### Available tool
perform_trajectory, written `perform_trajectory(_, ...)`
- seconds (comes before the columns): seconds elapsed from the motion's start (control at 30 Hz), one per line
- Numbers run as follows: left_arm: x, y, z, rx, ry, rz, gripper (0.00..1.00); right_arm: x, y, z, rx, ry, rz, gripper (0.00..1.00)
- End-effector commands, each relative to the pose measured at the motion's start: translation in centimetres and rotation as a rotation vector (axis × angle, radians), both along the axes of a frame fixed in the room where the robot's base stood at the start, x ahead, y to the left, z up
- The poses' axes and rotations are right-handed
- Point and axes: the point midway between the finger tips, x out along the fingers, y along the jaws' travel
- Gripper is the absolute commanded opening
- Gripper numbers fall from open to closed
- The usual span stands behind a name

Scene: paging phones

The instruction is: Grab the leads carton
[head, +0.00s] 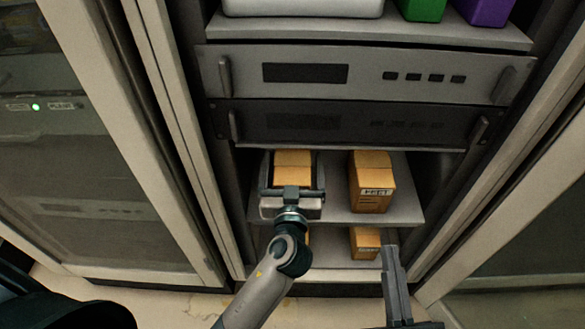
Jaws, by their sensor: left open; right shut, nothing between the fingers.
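An orange carton (293,158) stands on the left of the upper shelf in the rack. My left gripper (292,172) is open, with its fingers along both sides of this carton. The gripper body covers the carton's front, so any label is hidden. Another orange carton (371,182) stands to the right on the same shelf, with a white label that seems to read "FEET". No label reading "leads" is visible. My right gripper (390,252) is shut and empty, low at the right in front of the rack.
The lower shelf holds a carton (364,242) at right and another, mostly hidden behind my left arm. Two rack units, one light (360,73) and one dark (345,122), sit above the cartons. Rack posts (185,150) bound the opening. Shelf space lies between the upper cartons.

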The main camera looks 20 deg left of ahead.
Motion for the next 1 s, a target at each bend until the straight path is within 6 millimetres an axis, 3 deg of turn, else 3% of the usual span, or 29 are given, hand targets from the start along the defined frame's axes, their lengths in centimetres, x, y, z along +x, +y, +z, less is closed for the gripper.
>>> perform_trajectory(0.33, 0.02, 0.0, 0.0, 0.0, 0.0, 0.0, 0.88, -0.25, -0.13, -0.24, -0.013, 0.0, 0.008, 0.0)
perform_trajectory(0.5, 0.02, 0.0, 0.0, 0.0, 0.0, 0.0, 0.48, -0.24, -0.13, -0.19, -0.011, 0.0, 0.008, 0.0)
perform_trajectory(0.6, 0.04, -0.01, 0.14, 0.001, -0.003, 0.0, 0.3, -0.21, -0.13, -0.12, -0.008, -0.001, 0.005, 0.0)
perform_trajectory(1.0, 0.14, 0.03, 0.31, 0.001, -0.002, -0.001, 0.3, 0.02, -0.03, 0.0, 0.0, 0.01, -0.002, 0.0)
